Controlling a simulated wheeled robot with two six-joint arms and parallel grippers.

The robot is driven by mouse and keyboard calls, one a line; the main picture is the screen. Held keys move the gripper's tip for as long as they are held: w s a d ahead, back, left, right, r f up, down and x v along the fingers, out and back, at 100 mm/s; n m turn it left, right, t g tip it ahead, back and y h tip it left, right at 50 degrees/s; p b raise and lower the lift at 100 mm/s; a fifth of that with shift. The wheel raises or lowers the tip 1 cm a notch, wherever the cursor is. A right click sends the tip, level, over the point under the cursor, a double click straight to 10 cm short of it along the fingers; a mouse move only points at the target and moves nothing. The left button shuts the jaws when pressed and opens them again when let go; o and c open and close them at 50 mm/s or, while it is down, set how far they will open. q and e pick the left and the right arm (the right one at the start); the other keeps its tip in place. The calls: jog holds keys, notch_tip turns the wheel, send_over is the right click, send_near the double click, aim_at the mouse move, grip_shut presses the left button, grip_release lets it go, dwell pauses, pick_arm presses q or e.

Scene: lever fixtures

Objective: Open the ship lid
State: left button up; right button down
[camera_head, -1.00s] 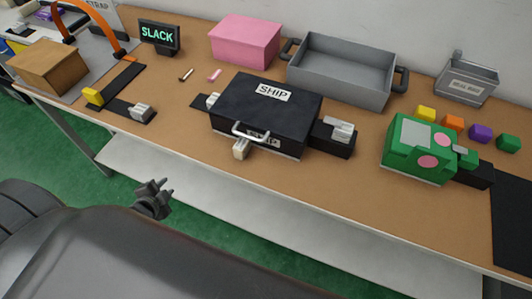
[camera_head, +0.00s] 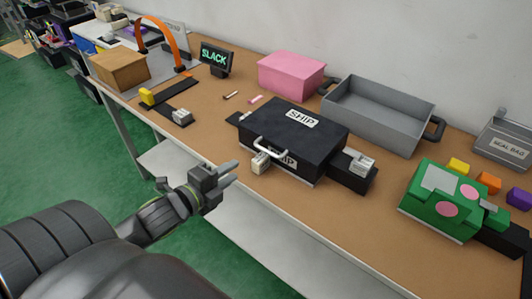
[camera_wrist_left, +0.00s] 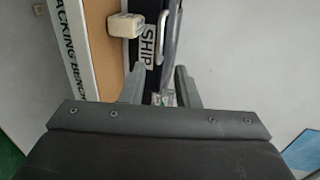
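The black ship box (camera_head: 293,140) stands on the workbench with its lid down and a white SHIP label on top. A pale handle (camera_head: 270,148) and a cream block (camera_head: 261,162) are at its front. My left gripper (camera_head: 232,172) is in front of and left of the box, apart from it, with its fingers spread and empty. In the left wrist view the two fingertips (camera_wrist_left: 160,75) are apart, and the box front with its SHIP label (camera_wrist_left: 149,43), the handle (camera_wrist_left: 172,35) and the cream block (camera_wrist_left: 125,25) lie beyond them. My right gripper is not in view.
The workbench (camera_head: 330,215) also holds a grey tray (camera_head: 375,115), a pink box (camera_head: 291,74), a green fixture (camera_head: 440,200) and a SLACK display (camera_head: 215,58). A black block with a pale latch (camera_head: 355,165) adjoins the box's right side.

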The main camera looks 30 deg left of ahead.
aim_at(265, 149)
pick_arm(q)
jog(key=x, duration=1.4)
jog(key=shift+w+f, duration=0.15)
jog(key=shift+w, duration=0.05)
grip_shut()
